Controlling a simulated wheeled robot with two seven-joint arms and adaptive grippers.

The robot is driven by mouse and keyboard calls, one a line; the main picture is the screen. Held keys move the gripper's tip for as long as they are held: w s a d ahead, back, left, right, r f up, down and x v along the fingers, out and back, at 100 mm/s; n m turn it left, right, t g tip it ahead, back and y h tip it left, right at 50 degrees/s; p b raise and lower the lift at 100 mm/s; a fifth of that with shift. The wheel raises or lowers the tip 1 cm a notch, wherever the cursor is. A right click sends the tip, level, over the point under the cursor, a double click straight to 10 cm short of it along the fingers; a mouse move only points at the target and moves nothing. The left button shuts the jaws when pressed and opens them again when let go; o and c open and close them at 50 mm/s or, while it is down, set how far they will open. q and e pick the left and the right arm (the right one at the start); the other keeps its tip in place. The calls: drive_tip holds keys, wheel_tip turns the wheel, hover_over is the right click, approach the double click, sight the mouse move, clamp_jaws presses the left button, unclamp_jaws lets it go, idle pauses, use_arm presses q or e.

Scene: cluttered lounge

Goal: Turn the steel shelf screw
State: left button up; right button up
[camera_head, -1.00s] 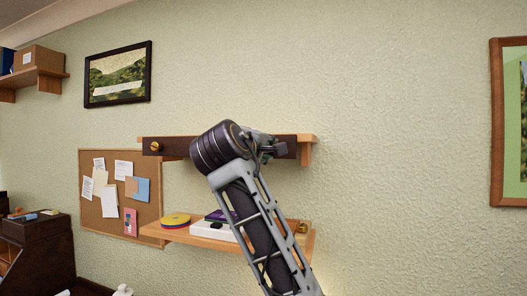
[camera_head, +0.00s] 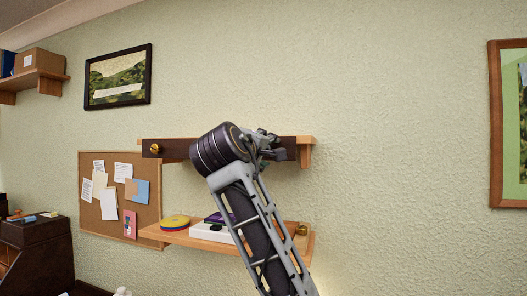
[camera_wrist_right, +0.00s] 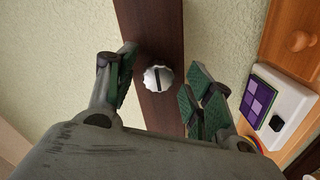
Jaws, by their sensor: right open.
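The steel shelf screw (camera_wrist_right: 158,78) is a pale, scalloped knob with a dark slot across its face. It sits on a dark brown board (camera_wrist_right: 153,28) in the right wrist view; in the head view my arm hides it. My right gripper (camera_head: 266,142) is at the upper wall shelf. In the right wrist view the open right gripper (camera_wrist_right: 163,72) has one finger left of the screw and its other fingers to the right, with gaps on both sides. No contact with the screw shows. My left gripper is not in view.
A brass knob (camera_head: 154,148) sits at the board's left end, another (camera_head: 302,229) by the lower shelf (camera_head: 180,237). That shelf holds colored discs (camera_head: 175,222) and a white box (camera_head: 212,232). A corkboard (camera_head: 98,220) hangs left. The wall to the right is clear up to a frame.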

drive_tip(key=v, duration=1.2)
idle(0.3)
idle(0.5)
